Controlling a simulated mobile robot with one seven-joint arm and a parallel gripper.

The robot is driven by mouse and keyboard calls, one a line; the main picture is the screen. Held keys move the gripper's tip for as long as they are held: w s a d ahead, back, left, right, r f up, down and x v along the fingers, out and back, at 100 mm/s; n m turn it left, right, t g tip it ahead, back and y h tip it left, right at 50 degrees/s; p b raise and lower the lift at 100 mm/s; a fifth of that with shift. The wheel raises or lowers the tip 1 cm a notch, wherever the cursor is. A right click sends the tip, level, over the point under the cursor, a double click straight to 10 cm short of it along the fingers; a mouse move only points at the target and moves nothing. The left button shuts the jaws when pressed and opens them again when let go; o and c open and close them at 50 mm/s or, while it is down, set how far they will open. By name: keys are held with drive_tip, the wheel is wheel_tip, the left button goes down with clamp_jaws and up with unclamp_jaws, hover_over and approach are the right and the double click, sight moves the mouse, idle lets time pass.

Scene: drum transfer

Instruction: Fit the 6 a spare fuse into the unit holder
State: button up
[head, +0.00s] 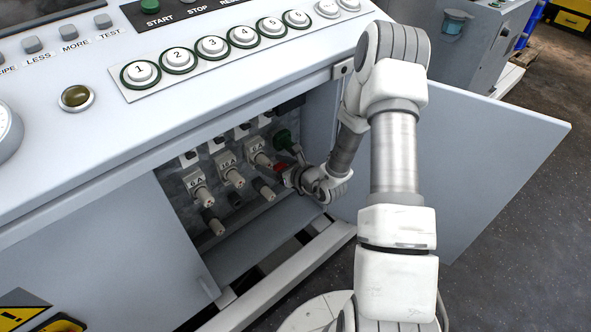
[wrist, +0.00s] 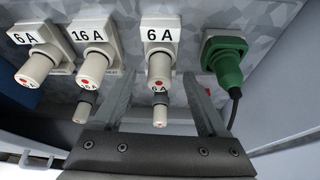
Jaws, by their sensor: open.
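My gripper (wrist: 157,90) is open, with one finger on each side of the right-hand fuse column. Between and beyond the fingers are the white barrel of the right 6 A holder (wrist: 159,62) and, below it, a dark-collared fuse with a white tip (wrist: 159,115). I cannot tell whether either finger touches them. A similar fuse (wrist: 81,110) sits lower left, under the 16 A holder (wrist: 96,55). A left 6 A holder (wrist: 38,62) also shows. In the head view my gripper (head: 286,172) is small and partly hidden by my wrist, beside the right 6 A holder (head: 258,150).
A green plug (wrist: 226,62) with a hanging cable is close to the right finger. The fuses sit in a recessed cabinet under a sloping panel of numbered buttons (head: 211,47). An open door (head: 490,140) stands right of the arm. A pale rail (head: 285,270) crosses below.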

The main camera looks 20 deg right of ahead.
drive_tip(key=p+v, duration=0.3)
drive_tip(key=v, duration=1.1)
drive_tip(key=shift+w+a+r, duration=0.1)
drive_tip(key=shift+a+r, duration=0.05)
